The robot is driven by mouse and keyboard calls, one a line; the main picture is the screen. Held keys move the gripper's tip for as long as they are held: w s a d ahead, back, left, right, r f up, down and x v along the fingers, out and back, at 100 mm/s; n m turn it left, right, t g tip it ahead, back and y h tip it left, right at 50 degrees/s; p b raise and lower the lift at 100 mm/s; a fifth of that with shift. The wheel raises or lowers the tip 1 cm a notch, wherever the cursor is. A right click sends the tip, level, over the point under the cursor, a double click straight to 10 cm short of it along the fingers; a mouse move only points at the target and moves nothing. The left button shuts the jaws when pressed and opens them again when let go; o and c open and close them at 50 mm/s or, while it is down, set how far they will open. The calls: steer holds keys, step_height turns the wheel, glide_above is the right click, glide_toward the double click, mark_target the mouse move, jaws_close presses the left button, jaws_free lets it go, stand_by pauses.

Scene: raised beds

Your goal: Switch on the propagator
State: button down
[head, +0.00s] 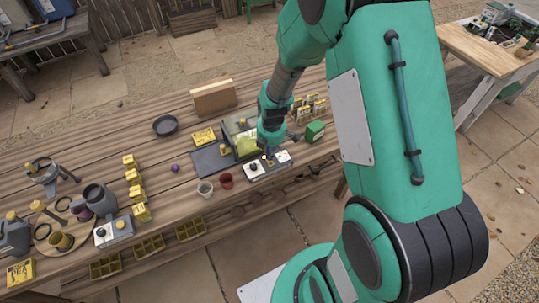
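A boxy unit with greyish see-through sides (230,128), which looks like the propagator, stands on the wooden bench with a yellow piece against it. In front of it is a low white control box (256,169) with dark knobs or buttons on top. My gripper (267,158) points down right at this box, over its middle, and hides part of it. I cannot tell whether the fingertips touch it. The fingers are too small to show whether they are open or shut. No held object is visible.
A second white box with a dark knob (114,231) stands farther left on the bench. A red pot (226,180) and a pale pot (205,188) stand just left of my gripper. A green box (315,131) and seed packets are to its right. Yellow trays (190,229) hang along the front edge.

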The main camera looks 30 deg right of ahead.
step_height(320, 180, up, 12)
steer(key=p, duration=0.2)
steer(key=shift+s+f, duration=0.15)
steer(key=shift+s, duration=0.3)
stand_by(0.3)
step_height(320, 180, up, 19)
steer(key=m+t, duration=0.2)
steer(key=m, duration=0.6)
glide_above(271, 163)
steer(key=s+a, duration=0.5)
steer(key=s, duration=0.2)
steer(key=s+a+r+m+t, duration=0.2)
steer(key=s+a+r+m, duration=0.2)
steer(key=s+r+m, duration=0.6)
steer(key=s, duration=0.4)
steer(key=shift+s+a+r+t, duration=0.15)
steer(key=shift+s+r+t, duration=0.05)
steer(key=shift+r+t, duration=0.2)
